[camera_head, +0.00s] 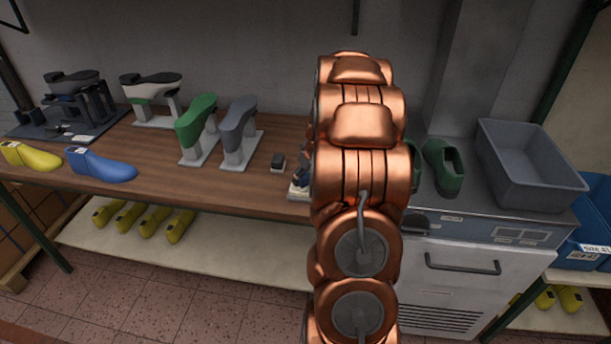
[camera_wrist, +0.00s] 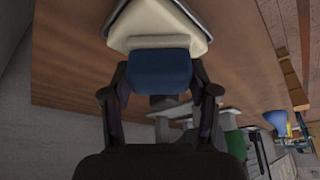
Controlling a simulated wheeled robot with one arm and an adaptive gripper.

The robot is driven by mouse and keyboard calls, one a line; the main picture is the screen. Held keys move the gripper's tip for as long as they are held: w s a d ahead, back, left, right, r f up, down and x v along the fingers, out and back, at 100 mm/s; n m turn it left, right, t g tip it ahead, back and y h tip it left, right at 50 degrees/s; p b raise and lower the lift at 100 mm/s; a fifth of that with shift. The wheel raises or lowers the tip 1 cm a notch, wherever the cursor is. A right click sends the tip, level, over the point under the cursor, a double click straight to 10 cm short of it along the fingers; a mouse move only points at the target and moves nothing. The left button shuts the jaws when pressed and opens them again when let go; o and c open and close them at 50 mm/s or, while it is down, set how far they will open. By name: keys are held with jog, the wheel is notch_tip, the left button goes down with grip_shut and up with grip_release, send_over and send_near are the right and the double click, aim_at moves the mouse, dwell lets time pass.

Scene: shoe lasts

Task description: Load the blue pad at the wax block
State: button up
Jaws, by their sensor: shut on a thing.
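The blue pad (camera_wrist: 160,70) is between the two dark fingers of my gripper (camera_wrist: 160,84) in the wrist view, and the gripper is shut on it. The cream wax block (camera_wrist: 155,22), with a thin metallic rim at its edge, is right beyond the pad. The pad's face overlaps the cream block's edge in this view; I cannot tell whether they touch. In the head view my copper arm covers most of this spot. Only a small pale and dark piece (camera_head: 298,187) shows at the arm's left edge.
Green (camera_head: 197,128) and grey (camera_head: 239,130) lasts stand on the wooden bench (camera_head: 180,180). A small dark block (camera_head: 278,162) is left of my arm. Blue (camera_head: 100,166) and yellow (camera_head: 30,156) lasts lie at left. A grey bin (camera_head: 530,165) and green shoes (camera_head: 443,168) are at right.

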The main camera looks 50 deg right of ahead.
jog(key=shift+r, duration=3.5)
